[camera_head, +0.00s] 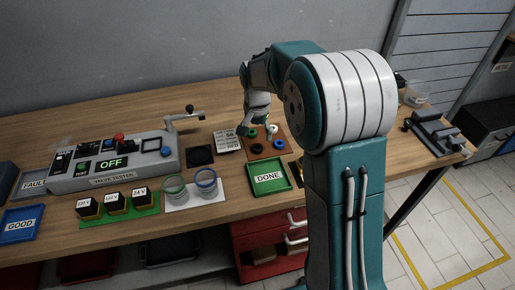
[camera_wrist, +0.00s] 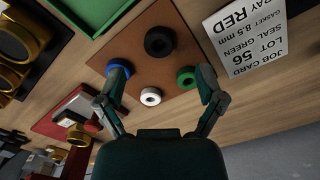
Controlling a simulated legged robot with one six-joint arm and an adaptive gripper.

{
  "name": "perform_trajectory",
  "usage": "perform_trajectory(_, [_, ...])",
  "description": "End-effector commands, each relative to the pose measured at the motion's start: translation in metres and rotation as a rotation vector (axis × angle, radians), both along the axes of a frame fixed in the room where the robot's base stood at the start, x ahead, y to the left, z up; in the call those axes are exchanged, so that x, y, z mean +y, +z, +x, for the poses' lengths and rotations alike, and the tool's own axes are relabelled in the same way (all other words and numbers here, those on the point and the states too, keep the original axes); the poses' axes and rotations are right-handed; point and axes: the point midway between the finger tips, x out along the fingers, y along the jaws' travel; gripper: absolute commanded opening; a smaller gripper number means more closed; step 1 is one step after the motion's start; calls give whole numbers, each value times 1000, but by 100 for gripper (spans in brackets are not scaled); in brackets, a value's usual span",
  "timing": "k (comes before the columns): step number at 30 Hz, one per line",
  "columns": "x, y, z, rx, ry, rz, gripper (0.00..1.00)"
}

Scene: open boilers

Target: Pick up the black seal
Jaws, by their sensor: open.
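The black seal (camera_wrist: 160,42) lies flat on a brown mat (camera_wrist: 190,30), near the mat's upper middle in the wrist view. In the head view the black seal (camera_head: 257,148) is on the mat's near side. A blue seal (camera_wrist: 116,70), a white seal (camera_wrist: 150,96) and a green seal (camera_wrist: 187,78) lie around it. My gripper (camera_wrist: 160,76) is open and empty above the mat, its fingers spread to either side. The left fingertip partly covers the blue seal, and the right one is beside the green seal. The black seal is beyond the fingertips in the wrist view.
A job card (camera_head: 227,140) lies left of the mat, and a green DONE tray (camera_head: 269,178) is in front. The valve tester (camera_head: 112,160), rings on white paper (camera_head: 190,198) and small boxes (camera_head: 114,204) stand further left. A vise-like tool (camera_head: 436,130) is at right.

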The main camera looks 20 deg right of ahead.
Motion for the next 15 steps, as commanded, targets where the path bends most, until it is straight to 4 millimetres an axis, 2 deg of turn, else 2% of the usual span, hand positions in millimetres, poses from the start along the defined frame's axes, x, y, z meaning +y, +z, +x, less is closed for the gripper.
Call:
perform_trajectory(6, [-3,-34,0,4,0,0,88])
perform_trajectory(9, [-3,-45,0,2,0,0,88])
perform_trajectory(15, [-3,-49,0,0,0,0,88])
